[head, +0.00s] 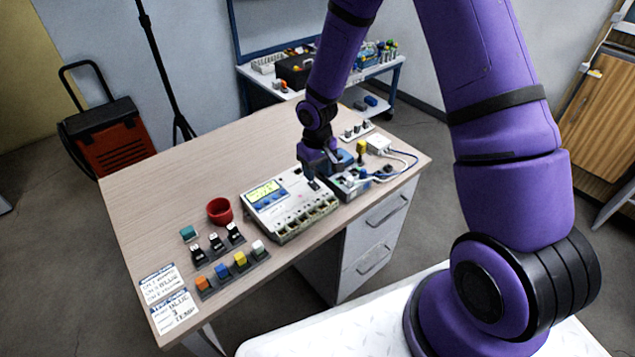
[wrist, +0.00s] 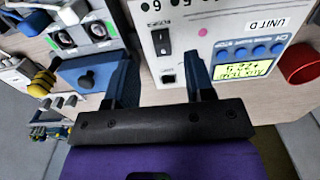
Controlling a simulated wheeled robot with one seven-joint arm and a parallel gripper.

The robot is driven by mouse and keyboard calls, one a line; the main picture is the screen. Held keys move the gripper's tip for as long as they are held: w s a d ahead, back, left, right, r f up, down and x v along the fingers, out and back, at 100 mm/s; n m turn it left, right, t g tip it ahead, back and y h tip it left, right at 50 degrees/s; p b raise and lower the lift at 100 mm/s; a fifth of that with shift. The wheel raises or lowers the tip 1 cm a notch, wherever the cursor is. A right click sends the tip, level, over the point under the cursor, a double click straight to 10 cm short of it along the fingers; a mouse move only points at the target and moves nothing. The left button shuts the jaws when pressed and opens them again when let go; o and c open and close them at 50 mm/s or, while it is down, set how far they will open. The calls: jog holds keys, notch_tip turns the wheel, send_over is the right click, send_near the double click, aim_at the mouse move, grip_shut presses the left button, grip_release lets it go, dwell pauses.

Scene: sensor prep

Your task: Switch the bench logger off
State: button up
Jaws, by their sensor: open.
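The bench logger (head: 290,208) is a white box on the wooden table with a row of ports along its front edge and a lit yellow-green display (head: 266,193). In the wrist view the logger (wrist: 215,25) shows a "UNIT D" label, blue buttons and lit display text (wrist: 243,70). A black rocker switch (wrist: 162,42) sits on its face near a small dark socket; which side is pressed I cannot tell. My gripper (head: 314,183) is open and empty above the logger's right end. In the wrist view its fingers (wrist: 162,68) straddle the area below the switch.
A blue box with a black knob (wrist: 88,76) stands close beside my left finger in the wrist view. A red cup (head: 220,211), several coloured blocks in a rack (head: 232,272) and note cards (head: 172,311) lie left of the logger. Cables run at the right.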

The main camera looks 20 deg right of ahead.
aim_at(317, 188)
jog(key=shift+f, duration=2.75)
